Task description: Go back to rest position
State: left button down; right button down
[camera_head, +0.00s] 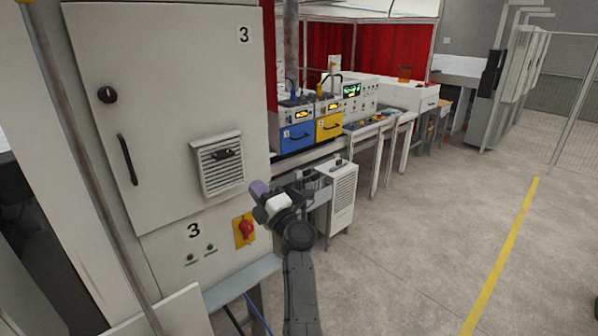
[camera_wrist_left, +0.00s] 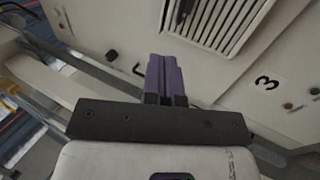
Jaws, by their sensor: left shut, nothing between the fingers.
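My left gripper (camera_head: 259,188) has purple fingers and is in front of the white cabinet (camera_head: 170,60), below and right of its vent. Its arm reaches up from the bottom of the head view. In the left wrist view the gripper's purple fingers (camera_wrist_left: 164,75) are together with nothing between them, and the cabinet's vent and number 3 lie beyond them. My right gripper is not in view.
The red rotary switch (camera_head: 246,229) on a yellow plate is on the cabinet just below the gripper. Blue and yellow machine units (camera_head: 328,126) stand on a bench behind. Open concrete floor with a yellow line (camera_head: 505,250) lies at right.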

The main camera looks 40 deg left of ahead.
pick_arm(q)
jog(key=shift+d, duration=0.15)
jog(key=w+d+r+m+t+h, duration=0.2)
jog(key=w+d+m+t+h, duration=0.5)
jog(key=m+t+h, duration=0.6)
jog(key=s+d+r+m+h, duration=0.55)
jog(key=d+m+h, duration=0.35)
jog(key=m, duration=0.6)
jog(key=s+d+f+m+g+p, duration=0.3)
jog(key=s+d+f+g, duration=0.1)
jog(key=s+f, duration=0.85)
jog(key=s+d+f+m+g+p, duration=0.4)
jog(key=s+f+g, duration=0.1)
jog(key=s+f, duration=0.75)
jog(key=s+f+g+p, duration=0.1)
jog(key=s+f+g, duration=0.1)
jog(key=s+f, duration=0.4)
jog(key=s+f+g+p, duration=0.1)
jog(key=s+f+g, duration=0.2)
jog(key=s, duration=0.7)
notch_tip(320, 180, down, 3)
jog(key=shift+s+r+m+h, duration=0.15)
jog(key=shift+s+m+h, duration=0.15)
jog(key=shift+s, duration=0.05)
